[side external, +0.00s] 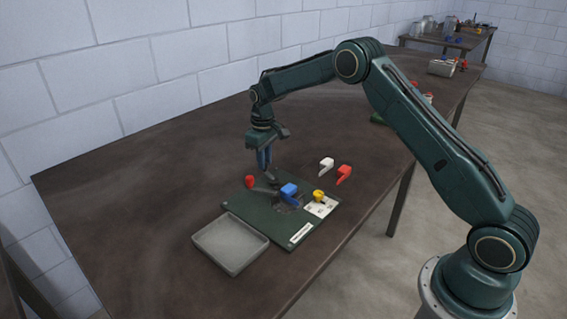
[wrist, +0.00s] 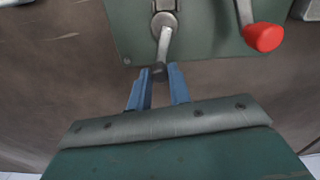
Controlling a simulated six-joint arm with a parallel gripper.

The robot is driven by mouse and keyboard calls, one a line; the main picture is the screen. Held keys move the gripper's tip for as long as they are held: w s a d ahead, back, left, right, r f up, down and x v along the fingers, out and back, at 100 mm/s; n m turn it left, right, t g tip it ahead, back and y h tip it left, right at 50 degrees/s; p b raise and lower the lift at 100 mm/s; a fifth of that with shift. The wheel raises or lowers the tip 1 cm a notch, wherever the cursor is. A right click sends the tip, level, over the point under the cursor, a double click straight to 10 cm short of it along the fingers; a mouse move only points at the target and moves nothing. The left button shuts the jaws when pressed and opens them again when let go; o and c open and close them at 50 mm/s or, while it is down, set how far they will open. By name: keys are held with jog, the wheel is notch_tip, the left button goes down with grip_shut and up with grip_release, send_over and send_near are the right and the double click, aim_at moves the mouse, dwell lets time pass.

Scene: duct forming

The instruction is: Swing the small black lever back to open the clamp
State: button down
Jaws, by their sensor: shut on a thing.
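The small black lever (wrist: 159,69) shows in the wrist view as a dark tip on a grey metal arm, which runs up to a round pivot on the green board (wrist: 205,45). My gripper (wrist: 159,76) has its blue fingers shut on the dark tip, at the board's edge. In the side view my gripper (side external: 265,169) points down over the back left part of the green board (side external: 250,216). The lever is too small to make out clearly there. The clamp's state cannot be told.
A red knob (wrist: 263,37) on a second metal arm is right of the lever; it also shows in the side view (side external: 250,182). Blue (side external: 289,189) and yellow (side external: 318,195) pieces sit on the board. White (side external: 326,164) and red (side external: 344,173) pieces lie behind. A grey tray (side external: 230,244) is in front.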

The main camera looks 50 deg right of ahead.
jog(key=shift+w+a+r+n, duration=0.1)
jog(key=shift+a+n, duration=0.3)
jog(key=shift+n, duration=0.4)
jog(key=shift+w+a+n, duration=0.1)
jog(key=shift+a+n, duration=0.25)
jog(key=shift+n, duration=0.45)
jog(key=c, duration=1.3)
grip_release()
jog(key=shift+s, duration=0.1)
notch_tip(320, 180, up, 14)
